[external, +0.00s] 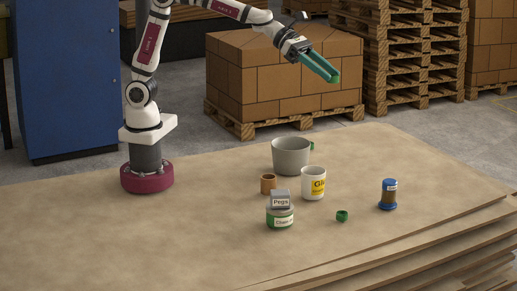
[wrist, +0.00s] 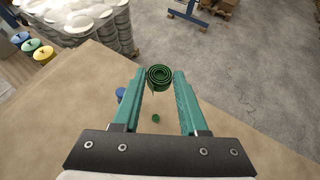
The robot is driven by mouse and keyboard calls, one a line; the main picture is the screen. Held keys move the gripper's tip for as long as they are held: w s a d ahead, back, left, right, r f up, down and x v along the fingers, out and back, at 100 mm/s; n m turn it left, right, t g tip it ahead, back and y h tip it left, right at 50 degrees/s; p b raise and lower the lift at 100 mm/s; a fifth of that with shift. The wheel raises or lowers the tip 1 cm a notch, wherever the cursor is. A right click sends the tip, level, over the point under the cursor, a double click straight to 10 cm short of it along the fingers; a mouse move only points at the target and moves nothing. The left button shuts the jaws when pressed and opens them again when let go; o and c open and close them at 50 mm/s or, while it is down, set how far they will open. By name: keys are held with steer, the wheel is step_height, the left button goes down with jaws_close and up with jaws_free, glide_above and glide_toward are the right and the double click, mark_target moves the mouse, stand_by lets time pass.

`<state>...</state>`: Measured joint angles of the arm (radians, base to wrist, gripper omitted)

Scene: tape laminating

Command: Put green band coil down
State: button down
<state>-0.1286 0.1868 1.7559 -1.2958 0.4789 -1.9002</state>
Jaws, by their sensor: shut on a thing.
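The green band coil (wrist: 160,77) is a rolled spiral of dark green strip. It sits between the tips of my teal gripper fingers (wrist: 160,73) in the wrist view. My gripper is shut on it. In the external view my gripper (external: 335,77) is stretched out to the right, high above the board table (external: 215,225). Only a bit of green shows at its fingertips there. A small green piece (external: 342,216) lies on the table and also shows between my fingers, far below, in the wrist view (wrist: 156,118).
On the table stand a grey mug (external: 290,156), a white yellow-labelled cup (external: 313,184), a small brown pot (external: 268,184), a grey "Pegs" box (external: 280,199) on a green-and-white tin (external: 280,218), and a blue-capped jar (external: 388,194). The table's front left is clear.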

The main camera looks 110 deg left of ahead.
steer(key=w+d+f, duration=0.1)
steer(key=w+f, duration=0.5)
steer(key=n+y, duration=0.1)
glide_above(390, 194)
steer(key=s+a, duration=0.2)
steer(key=a, duration=0.1)
step_height(390, 194, down, 20)
steer(key=r, duration=0.1)
steer(key=shift+d+f, duration=0.2)
steer(key=shift+f, duration=1.95)
steer(key=shift+c, duration=2.2)
jaws_free()
steer(key=shift+s, duration=0.1)
